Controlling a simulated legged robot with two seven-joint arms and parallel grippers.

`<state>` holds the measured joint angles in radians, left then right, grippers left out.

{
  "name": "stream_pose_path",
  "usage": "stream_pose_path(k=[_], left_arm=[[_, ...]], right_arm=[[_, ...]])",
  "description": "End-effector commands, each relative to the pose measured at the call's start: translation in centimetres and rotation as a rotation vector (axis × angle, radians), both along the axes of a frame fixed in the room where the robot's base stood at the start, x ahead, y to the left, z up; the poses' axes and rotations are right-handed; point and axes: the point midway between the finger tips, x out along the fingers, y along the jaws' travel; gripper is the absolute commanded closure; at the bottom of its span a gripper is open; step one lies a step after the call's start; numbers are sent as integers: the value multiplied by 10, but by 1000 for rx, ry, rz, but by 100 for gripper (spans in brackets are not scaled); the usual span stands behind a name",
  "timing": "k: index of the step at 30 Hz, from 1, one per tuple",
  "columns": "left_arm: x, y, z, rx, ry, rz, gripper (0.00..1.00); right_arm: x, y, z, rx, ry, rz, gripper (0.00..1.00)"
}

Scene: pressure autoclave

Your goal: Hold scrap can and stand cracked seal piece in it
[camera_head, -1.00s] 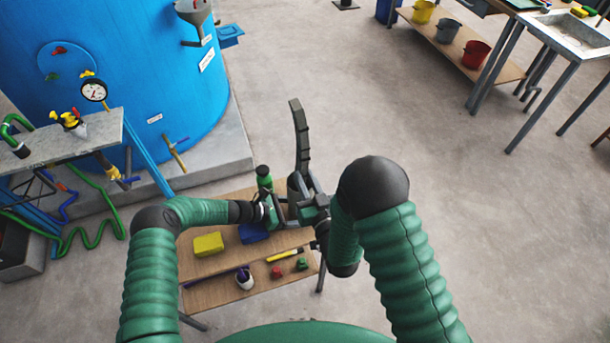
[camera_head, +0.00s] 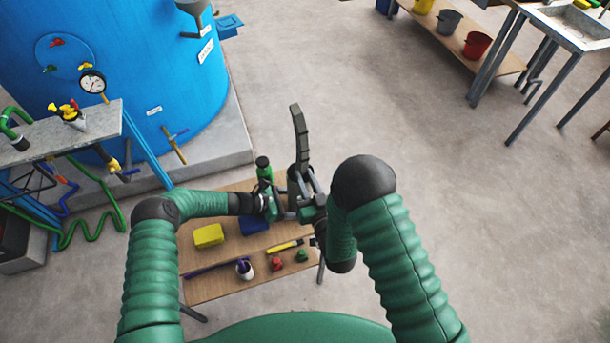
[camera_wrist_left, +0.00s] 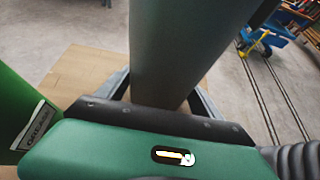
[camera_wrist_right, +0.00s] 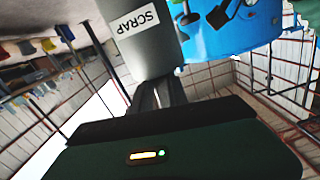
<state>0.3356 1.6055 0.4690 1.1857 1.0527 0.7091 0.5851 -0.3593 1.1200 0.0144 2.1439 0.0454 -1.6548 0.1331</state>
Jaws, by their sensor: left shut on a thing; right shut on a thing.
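The scrap can (camera_head: 294,186) is a grey cylinder in front of me above the low table. Its SCRAP label shows on the can in the right wrist view (camera_wrist_right: 140,40). My left gripper (camera_head: 275,206) is shut on the can, with its fingers either side of the smooth grey wall in the left wrist view (camera_wrist_left: 180,50). The cracked seal piece (camera_head: 299,132), a dark, curved, segmented strip, rises upright at the can, its lower end hidden. My right gripper (camera_head: 310,208) is shut close beside the can, apparently on the seal piece; its grip is largely hidden.
The low wooden table (camera_head: 215,285) below holds a yellow block (camera_head: 208,236), a blue item (camera_head: 253,226), a white cup (camera_head: 244,269) and small red and green pieces. A green bottle (camera_head: 264,168) stands behind my left gripper. The blue tank (camera_head: 130,80) stands at left.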

Motion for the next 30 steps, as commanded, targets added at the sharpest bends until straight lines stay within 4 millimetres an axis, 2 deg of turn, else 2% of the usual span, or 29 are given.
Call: stream_pose_path(k=[1,6,15,17,24,30], left_arm=[[0,0,0,0,0,0,47],[0,0,0,0,0,0,46],[0,0,0,0,0,0,46],[0,0,0,0,1,0,46],[1,1,0,0,0,4,42],[1,0,0,0,0,1,46]], right_arm=[[0,0,0,1,-2,0,78],[0,0,0,0,-1,0,55],[-3,-2,-3,-2,6,-1,55],[-11,-4,-3,-3,8,-1,55],[-56,-18,-2,-3,9,0,55],[-70,-23,1,-1,1,0,55]])
